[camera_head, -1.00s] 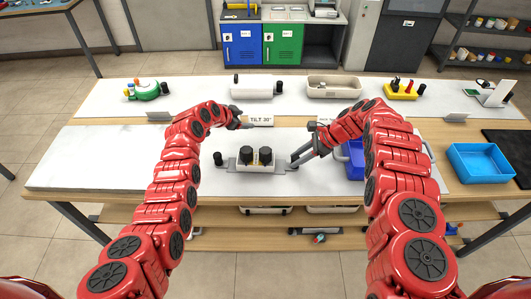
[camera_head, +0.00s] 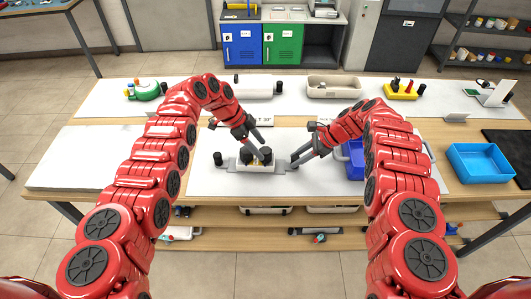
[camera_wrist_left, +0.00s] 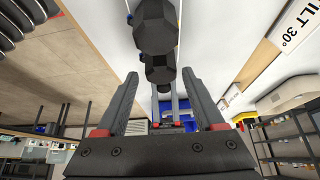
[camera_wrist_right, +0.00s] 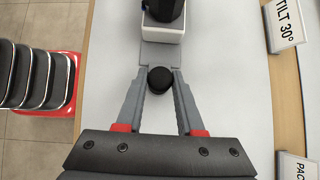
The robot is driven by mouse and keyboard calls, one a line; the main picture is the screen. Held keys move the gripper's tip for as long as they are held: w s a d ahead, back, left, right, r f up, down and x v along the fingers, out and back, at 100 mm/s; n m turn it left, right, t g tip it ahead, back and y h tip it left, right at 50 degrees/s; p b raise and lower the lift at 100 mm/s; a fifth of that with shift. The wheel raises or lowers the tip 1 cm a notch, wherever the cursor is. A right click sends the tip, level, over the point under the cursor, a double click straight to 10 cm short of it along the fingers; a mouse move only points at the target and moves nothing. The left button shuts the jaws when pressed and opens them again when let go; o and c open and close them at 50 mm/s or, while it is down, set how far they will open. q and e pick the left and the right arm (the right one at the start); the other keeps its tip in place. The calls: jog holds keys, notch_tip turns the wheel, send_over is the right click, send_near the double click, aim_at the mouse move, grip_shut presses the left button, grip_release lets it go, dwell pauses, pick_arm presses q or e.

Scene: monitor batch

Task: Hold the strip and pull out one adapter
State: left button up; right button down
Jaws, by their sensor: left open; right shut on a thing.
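The strip is a white block (camera_head: 244,168) on a grey base, lying on the white bench mat. Two dark, faceted adapters stand upright in it, one on the left (camera_head: 246,156) and one on the right (camera_head: 266,155). My left gripper (camera_head: 257,146) is open and tilted down at the adapters; its fingers partly cover them. In the left wrist view one adapter (camera_wrist_left: 160,70) shows between the open fingertips, contact unclear, and another (camera_wrist_left: 155,27) lies outside them. My right gripper (camera_wrist_right: 160,80) is shut on a black knob (camera_wrist_right: 160,79) at the strip's right end.
A blue bin (camera_head: 354,158) stands right behind my right forearm, and a blue tray (camera_head: 488,163) is farther right. A "TILT 30°" sign (camera_wrist_right: 288,22) stands behind the strip. The mat (camera_head: 215,185) in front of the strip is clear.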

aim_at(263, 150)
pick_arm(q)
jog(key=shift+x, duration=1.7)
grip_shut()
